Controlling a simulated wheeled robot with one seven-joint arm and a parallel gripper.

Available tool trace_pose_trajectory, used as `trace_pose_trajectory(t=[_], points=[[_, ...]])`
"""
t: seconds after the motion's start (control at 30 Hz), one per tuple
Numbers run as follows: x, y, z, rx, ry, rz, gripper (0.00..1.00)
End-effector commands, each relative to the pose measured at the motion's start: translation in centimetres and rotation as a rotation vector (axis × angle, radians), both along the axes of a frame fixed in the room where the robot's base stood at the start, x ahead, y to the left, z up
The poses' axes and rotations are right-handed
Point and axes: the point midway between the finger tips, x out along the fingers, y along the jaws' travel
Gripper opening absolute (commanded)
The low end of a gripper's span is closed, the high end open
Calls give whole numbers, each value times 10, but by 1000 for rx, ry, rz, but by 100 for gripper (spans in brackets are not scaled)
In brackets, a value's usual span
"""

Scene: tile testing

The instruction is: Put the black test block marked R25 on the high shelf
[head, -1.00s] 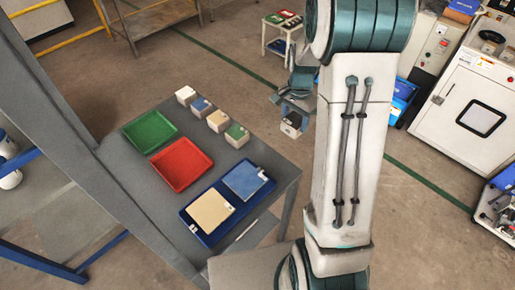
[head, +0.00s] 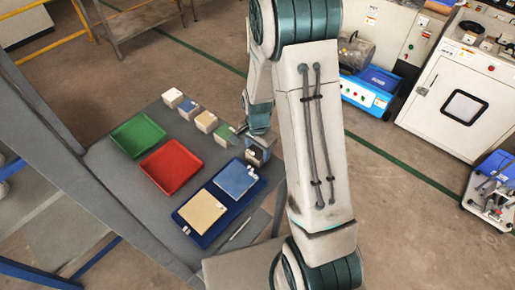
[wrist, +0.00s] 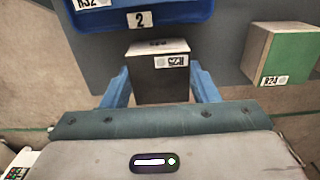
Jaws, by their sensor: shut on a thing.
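The black test block (wrist: 160,90) has a pale top and a white label reading R25, upside down in the wrist view. My gripper (wrist: 162,76) is shut on it, with a blue finger on each side. In the head view, the block (head: 258,154) shows dark in my gripper (head: 256,146) by the far right edge of the grey table (head: 128,175). I cannot tell how high it is above the table. I cannot pick out a high shelf in either view.
On the table are a green tray (head: 143,133), a red tray (head: 172,168) and a blue tray (head: 202,237) with cream and blue tiles. Several small blocks stand along its far edge, including a green-faced one marked R24 (wrist: 285,55). White machines stand at right; open floor lies between.

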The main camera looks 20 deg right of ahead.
Motion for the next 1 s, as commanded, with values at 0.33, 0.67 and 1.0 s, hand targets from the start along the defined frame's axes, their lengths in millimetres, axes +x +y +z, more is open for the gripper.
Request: trace_pose_trajectory(t=[0.33,0.67,1.0], points=[[0,0,-3,0,0,1,63],[0,0,-2,0,0,1,76],[1,0,39,0,-5,1,76]])
